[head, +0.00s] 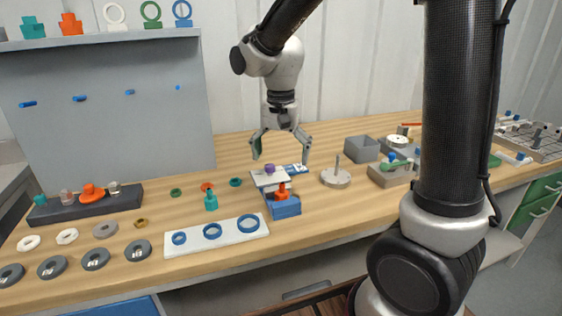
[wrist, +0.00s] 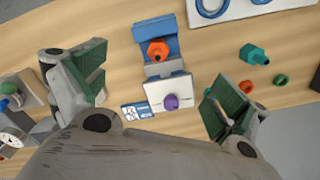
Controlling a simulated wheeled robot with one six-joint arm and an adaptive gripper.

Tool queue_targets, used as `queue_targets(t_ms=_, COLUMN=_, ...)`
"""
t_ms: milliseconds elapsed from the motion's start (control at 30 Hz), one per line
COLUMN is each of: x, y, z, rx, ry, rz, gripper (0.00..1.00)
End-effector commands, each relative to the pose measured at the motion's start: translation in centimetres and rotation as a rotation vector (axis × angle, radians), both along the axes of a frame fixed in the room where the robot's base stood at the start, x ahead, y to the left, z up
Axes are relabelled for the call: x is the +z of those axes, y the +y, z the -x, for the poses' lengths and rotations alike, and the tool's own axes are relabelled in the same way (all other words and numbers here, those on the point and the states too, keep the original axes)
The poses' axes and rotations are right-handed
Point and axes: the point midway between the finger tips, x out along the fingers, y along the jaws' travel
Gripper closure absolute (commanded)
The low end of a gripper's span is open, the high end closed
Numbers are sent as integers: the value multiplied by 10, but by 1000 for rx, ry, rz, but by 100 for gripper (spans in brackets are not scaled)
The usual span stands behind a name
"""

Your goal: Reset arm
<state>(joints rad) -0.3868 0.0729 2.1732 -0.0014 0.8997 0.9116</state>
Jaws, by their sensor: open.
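My gripper (head: 281,150) is open and empty in the head view, pointing down above the middle of the bench. Its two green-padded fingers stand wide apart, also in the wrist view (wrist: 158,105). Below it is a blue fixture (head: 286,207) with an orange fitting (head: 282,192) on it. Beside the fitting is a white block with a purple knob (head: 270,169). In the wrist view the orange fitting (wrist: 158,51) and the purple knob (wrist: 171,102) lie between the fingers, apart from them. My arm comes down from the upper right.
A white plate (head: 217,236) with blue rings lies in front. A teal fitting (head: 211,201) stands left of the fixture. Several grey rings (head: 95,259) lie at front left, by a dark rack (head: 85,205). A spindle disc (head: 336,178) and grey bins (head: 362,149) stand to the right.

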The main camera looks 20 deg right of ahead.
Motion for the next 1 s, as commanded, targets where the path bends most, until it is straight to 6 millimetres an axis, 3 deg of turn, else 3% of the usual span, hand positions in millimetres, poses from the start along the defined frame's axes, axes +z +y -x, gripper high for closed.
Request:
queue_targets(t_ms=367, x=0, y=0, z=0, rx=20, ry=0, rz=0, gripper=2)
queue_targets(t_ms=533, x=-5, y=-3, z=8, rx=200, ry=23, rz=6, gripper=2)
queue_targets(t_ms=633, x=-7, y=-13, z=30, rx=378, ry=55, rz=9, gripper=2)
queue_targets(t_ms=800, x=17, y=-49, z=70, rx=580, ry=9, rz=-3, gripper=2)
queue_targets(t_ms=1000, x=47, y=-94, z=122, rx=682, ry=-106, rz=8, gripper=2)
